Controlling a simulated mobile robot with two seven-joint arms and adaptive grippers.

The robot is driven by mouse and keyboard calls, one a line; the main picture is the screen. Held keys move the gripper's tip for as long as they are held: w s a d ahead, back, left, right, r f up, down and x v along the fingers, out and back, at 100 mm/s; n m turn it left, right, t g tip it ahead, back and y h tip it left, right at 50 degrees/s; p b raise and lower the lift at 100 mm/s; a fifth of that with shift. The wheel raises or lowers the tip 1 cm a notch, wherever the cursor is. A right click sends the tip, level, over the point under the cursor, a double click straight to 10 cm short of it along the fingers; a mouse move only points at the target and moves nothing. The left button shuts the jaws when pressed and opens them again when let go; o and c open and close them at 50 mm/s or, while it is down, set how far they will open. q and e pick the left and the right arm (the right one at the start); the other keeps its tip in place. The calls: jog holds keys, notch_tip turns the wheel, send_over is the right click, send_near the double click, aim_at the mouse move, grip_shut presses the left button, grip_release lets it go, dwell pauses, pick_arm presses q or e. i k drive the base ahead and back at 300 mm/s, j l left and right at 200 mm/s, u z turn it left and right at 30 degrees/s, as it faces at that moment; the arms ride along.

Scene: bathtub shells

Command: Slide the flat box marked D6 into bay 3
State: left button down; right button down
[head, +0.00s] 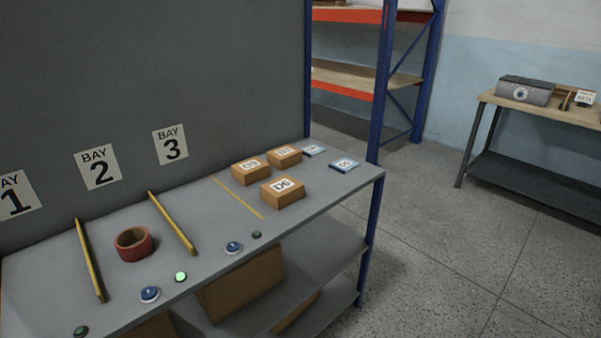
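The flat brown box marked D6 (283,197) lies on the grey shelf top (225,225), right of a thin yellow line (238,198). The BAY 3 sign (170,145) is on the grey back panel. Below it, the bay floor between a yellow divider bar (172,223) and the thin line looks empty. Two similar labelled brown boxes lie behind D6, one at the left (250,172) and one farther back (284,156); their labels are hard to read. Neither of my grippers is in view.
A red tape roll (133,243) lies in bay 2, between two divider bars. Blue buttons (234,248) and a lit green one (181,277) line the front edge. Flat blue-white pieces (343,165) lie at the right end. A side table (545,107) stands across open floor.

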aim_at(280, 193)
jog(key=i+l+u, duration=0.1)
jog(key=l, duration=0.25)
jog(key=i+l+u, duration=0.1)
jog(key=i+l, duration=0.2)
jog(key=i+l+u, duration=0.1)
jog(key=l, duration=0.3)
jog(key=i+l+u, duration=0.1)
jog(key=i+l, duration=0.15)
jog(key=l, duration=0.15)
jog(key=i+l+u, duration=0.15)
jog(key=l, duration=0.25)
